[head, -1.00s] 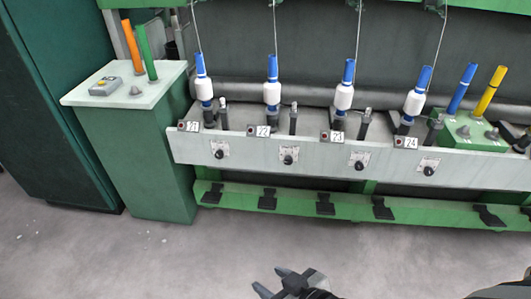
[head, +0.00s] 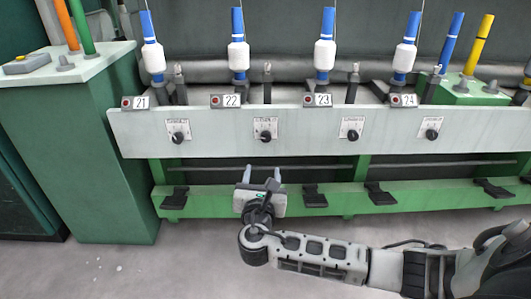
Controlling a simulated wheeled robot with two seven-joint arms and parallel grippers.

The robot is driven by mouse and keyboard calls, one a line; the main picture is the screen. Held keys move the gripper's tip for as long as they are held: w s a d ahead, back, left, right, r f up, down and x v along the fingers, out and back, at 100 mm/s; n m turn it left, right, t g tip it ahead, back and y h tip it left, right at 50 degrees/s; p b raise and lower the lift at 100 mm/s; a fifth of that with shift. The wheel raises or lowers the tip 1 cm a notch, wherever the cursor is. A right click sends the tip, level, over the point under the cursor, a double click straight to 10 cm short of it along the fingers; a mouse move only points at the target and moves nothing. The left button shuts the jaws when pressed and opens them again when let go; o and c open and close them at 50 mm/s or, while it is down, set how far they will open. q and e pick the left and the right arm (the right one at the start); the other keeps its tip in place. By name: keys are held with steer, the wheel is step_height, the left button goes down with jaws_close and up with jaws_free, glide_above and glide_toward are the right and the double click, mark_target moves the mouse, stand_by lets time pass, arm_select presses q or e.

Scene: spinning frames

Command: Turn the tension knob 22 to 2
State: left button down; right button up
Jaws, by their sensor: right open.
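The tension knob 22 (head: 265,135) is a small black knob on a white dial plate, on the pale front rail under the label 22 (head: 231,100). Its pointer direction and the dial numbers are too small to read. My right gripper (head: 262,176) is below knob 22, in front of the green lower rail, with its two fingers pointing up toward the pale rail. It is open, empty and apart from the knob. My left gripper does not show.
Similar knobs sit under labels 21 (head: 179,136), 23 (head: 352,133) and 24 (head: 431,133). White bobbins on blue tubes (head: 238,55) stand above the rail. Black pedals (head: 314,196) line the green lower rail (head: 340,190). A green cabinet (head: 85,150) stands at left.

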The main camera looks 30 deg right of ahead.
mark_target(266, 138)
steer(key=b+x, duration=0.5)
steer(key=x, duration=0.9)
steer(key=shift+w+d+f, duration=0.1)
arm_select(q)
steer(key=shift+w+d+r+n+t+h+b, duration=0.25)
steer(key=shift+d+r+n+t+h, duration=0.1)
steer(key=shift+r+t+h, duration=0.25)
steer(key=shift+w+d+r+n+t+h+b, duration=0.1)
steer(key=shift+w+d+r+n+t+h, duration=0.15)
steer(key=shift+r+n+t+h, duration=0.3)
arm_select(e)
steer(key=shift+w+d, duration=0.35)
steer(key=shift+w, duration=0.15)
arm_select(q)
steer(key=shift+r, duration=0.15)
arm_select(e)
steer(key=c, duration=1)
